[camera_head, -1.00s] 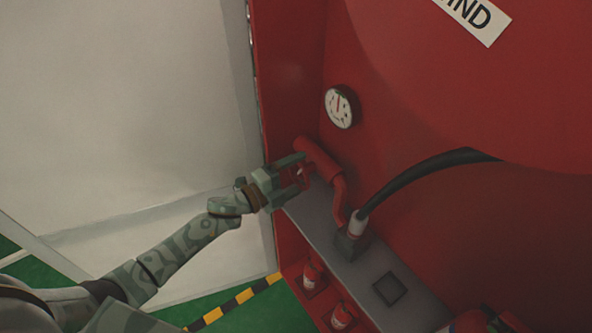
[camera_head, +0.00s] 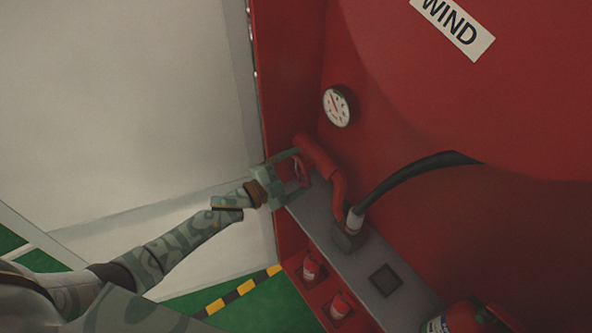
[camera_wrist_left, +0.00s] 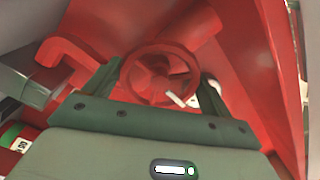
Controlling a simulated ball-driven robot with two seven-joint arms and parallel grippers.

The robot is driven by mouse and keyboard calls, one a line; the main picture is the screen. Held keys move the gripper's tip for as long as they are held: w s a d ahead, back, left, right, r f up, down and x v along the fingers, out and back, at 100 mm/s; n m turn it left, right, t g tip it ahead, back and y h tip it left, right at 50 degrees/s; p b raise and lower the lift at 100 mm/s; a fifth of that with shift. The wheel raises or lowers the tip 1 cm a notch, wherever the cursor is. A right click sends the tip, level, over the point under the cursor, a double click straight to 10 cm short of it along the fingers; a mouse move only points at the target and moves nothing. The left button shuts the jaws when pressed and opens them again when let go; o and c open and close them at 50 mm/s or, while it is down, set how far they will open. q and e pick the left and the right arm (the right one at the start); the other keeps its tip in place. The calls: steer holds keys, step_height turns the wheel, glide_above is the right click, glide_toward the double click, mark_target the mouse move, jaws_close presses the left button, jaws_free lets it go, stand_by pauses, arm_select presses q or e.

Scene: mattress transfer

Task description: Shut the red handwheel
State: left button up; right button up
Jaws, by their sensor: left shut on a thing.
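The red handwheel (camera_wrist_left: 160,76) shows in the left wrist view, a round rim with spokes and a small pale peg at its lower right, on a thick red pipe. In the head view the handwheel (camera_head: 300,171) is small and partly hidden by the gripper. My left gripper (camera_head: 295,173) comes in from the left at the pipe's end. Its two fingers lie on either side of the wheel, shut on its rim. In the left wrist view the gripper (camera_wrist_left: 158,82) also has a finger at each side of the wheel. My right gripper is not in view.
A grey shelf (camera_head: 362,252) runs below the red pipe (camera_head: 338,194), with a black hose (camera_head: 415,169) rising from a fitting on it. A round gauge (camera_head: 337,107) is on the red wall. A pale wall (camera_head: 120,110) lies left.

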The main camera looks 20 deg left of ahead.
arm_select(q)
steer(key=shift+f, duration=0.1)
steer(key=o, duration=0.9)
steer(key=shift+c, duration=0.2)
steer(key=v, duration=1.6)
steer(key=shift+s+a, duration=0.15)
steer(key=shift+s, duration=0.05)
